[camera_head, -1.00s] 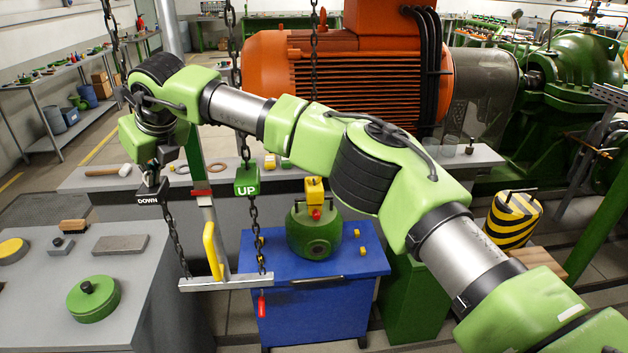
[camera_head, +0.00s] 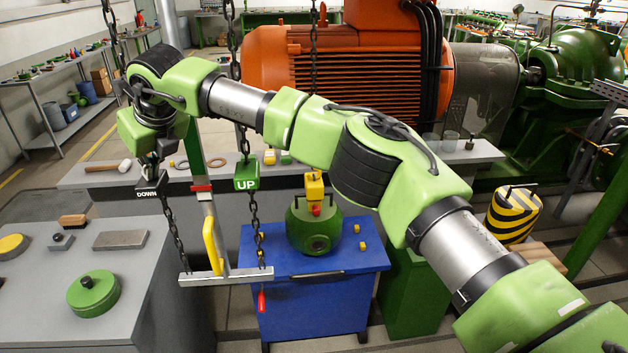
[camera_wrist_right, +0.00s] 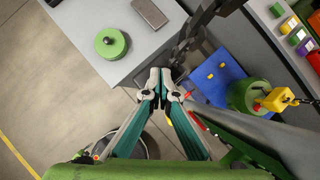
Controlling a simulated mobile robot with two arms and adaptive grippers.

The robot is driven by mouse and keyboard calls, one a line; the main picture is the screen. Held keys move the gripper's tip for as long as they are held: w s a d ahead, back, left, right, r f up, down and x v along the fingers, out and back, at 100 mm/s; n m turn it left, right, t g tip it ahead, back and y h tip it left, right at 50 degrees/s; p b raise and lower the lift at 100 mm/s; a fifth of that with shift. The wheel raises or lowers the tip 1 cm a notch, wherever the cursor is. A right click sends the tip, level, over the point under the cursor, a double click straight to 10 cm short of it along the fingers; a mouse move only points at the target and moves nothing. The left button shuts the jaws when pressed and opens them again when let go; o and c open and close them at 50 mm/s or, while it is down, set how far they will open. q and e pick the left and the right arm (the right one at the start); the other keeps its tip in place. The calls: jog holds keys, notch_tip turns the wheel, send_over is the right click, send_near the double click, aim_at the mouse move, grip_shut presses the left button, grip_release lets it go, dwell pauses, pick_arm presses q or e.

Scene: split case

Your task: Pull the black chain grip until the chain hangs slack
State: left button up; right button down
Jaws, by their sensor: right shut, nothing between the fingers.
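The black chain grip (camera_head: 150,186), lettered DOWN, hangs on a dark chain at the left. The green UP grip (camera_head: 246,174) hangs on another chain to its right. My right gripper (camera_head: 149,168) is small and partly hidden by its own wrist, right at the top of the black grip; I cannot tell whether they touch. In the right wrist view its fingers (camera_wrist_right: 166,82) are shut with nothing between them, beside dark chain links (camera_wrist_right: 190,45). A yellow block (camera_head: 314,186) sits on a green casing (camera_head: 313,232); my arm hides part of the load chain (camera_head: 314,45) above it. My left gripper is out of view.
The casing stands on a blue cabinet (camera_head: 300,262). A metal frame with a yellow handle (camera_head: 212,246) stands in front of it. A grey bench (camera_head: 140,240) with a green lid (camera_head: 93,292) is at the left. A large orange motor (camera_head: 345,65) is behind my arm.

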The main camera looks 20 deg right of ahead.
notch_tip(320, 180, down, 9)
jog(key=b, duration=0.7)
jog(key=shift+f, duration=0.15)
dwell(0.8)
jog(key=shift+r+p, duration=3.35)
jog(key=shift+r, duration=1.95)
jog(key=shift+w, duration=0.1)
notch_tip(320, 180, up, 7)
jog(key=p, duration=0.5)
